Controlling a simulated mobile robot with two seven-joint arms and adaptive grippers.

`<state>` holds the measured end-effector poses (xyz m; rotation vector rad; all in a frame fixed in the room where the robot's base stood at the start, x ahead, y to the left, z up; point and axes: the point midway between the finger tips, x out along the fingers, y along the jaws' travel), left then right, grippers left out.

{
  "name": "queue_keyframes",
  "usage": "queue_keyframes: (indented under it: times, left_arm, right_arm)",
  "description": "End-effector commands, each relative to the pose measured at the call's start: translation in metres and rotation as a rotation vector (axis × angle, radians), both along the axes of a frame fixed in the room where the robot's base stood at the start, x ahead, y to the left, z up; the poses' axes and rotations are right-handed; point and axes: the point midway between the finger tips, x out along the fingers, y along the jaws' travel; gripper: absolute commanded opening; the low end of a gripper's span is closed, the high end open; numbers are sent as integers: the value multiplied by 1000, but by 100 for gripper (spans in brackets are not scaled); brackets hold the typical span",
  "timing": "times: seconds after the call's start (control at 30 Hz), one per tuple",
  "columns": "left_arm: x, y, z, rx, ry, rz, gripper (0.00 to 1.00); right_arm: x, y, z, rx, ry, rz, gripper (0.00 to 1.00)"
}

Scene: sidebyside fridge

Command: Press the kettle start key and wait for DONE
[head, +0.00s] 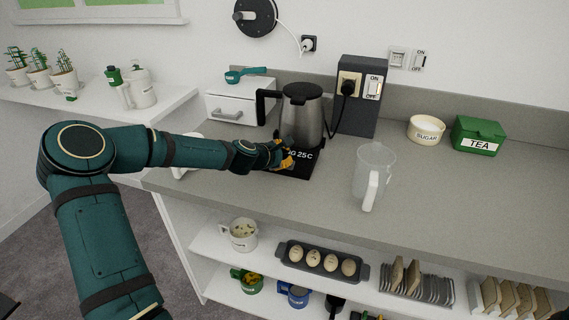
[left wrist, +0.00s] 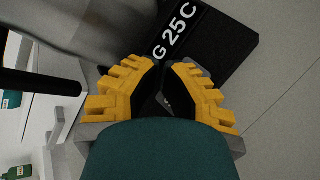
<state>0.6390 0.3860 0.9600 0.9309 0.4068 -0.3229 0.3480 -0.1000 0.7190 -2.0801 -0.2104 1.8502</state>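The kettle (head: 302,112), grey with a black handle on its left, stands upright on a black base (head: 296,165). The base's display ends in "G 25 C" in white letters (left wrist: 177,33); its beginning is hidden. My left gripper (head: 285,157) is at the front left of the base, its yellow fingers over or against that edge. In the left wrist view the fingertips (left wrist: 163,68) are drawn close together with nothing held. My right gripper is out of view.
A dark socket box (head: 357,95) with an ON/OFF switch and a black plug stands behind the kettle. A clear jug (head: 373,172) stands to the right. A sugar bowl (head: 426,130) and green tea box (head: 478,136) are farther right. The counter's right front is clear.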

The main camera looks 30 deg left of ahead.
Motion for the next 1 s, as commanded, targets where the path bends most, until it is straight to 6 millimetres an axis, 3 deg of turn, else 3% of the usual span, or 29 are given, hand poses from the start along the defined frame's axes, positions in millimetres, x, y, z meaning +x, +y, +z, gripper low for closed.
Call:
queue_keyframes:
  times: [1.0]
  left_arm:
    - [-5,-1,17,0,0,0,0]
  right_arm:
    - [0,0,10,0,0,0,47]
